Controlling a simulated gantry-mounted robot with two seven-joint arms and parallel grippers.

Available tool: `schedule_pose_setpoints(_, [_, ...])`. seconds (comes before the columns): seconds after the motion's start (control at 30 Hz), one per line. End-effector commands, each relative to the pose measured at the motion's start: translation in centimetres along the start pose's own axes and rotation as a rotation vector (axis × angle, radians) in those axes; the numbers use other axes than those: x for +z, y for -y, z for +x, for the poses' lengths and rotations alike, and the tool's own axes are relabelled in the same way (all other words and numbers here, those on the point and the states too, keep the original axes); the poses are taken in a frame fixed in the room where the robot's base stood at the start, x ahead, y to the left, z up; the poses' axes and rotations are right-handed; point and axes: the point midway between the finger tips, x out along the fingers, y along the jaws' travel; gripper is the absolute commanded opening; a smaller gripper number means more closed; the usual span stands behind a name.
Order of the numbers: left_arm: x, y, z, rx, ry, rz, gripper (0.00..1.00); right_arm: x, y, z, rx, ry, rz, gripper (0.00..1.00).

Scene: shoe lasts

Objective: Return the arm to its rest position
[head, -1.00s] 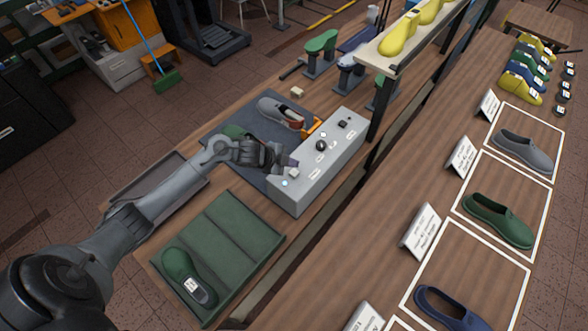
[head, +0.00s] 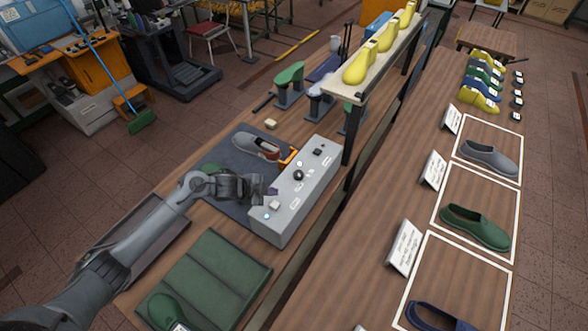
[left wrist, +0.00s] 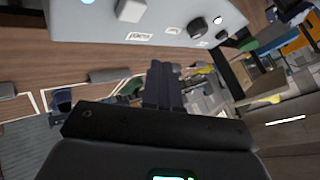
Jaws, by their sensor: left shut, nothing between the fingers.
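My left arm comes in from the lower left in the head view. Its gripper (head: 270,192) is at the left side of the grey control box (head: 282,222), over the dark mat (head: 232,154). The fingers are together and hold nothing. In the left wrist view the closed dark fingers (left wrist: 163,85) point toward the control box (left wrist: 180,30), which fills the top of the picture. I cannot tell whether the fingertips touch the box. My right gripper is not in view.
A grey shoe (head: 258,146) lies on the mat beside an orange part. A raised shelf (head: 354,84) carries yellow lasts. Shoes sit in white-framed squares on the right table (head: 350,245).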

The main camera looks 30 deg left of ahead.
Motion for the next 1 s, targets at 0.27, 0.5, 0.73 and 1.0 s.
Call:
schedule_pose_setpoints(0.27, [-2.3, -3.6, 0.4, -0.017, 0.044, -0.040, 0.00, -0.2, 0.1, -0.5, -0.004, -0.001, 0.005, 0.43])
schedule_pose_setpoints(0.5, [-7.6, -12.8, -3.7, -0.068, 0.209, -0.301, 0.00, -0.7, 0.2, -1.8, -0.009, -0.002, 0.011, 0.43])
schedule_pose_setpoints(0.73, [-10.3, -20.1, -13.0, -0.036, 0.408, -0.702, 0.00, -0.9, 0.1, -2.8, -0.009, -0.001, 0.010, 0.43])
schedule_pose_setpoints(1.0, [-11.2, -23.8, -19.3, 0.029, 0.529, -0.953, 0.00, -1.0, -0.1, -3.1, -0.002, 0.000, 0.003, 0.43])
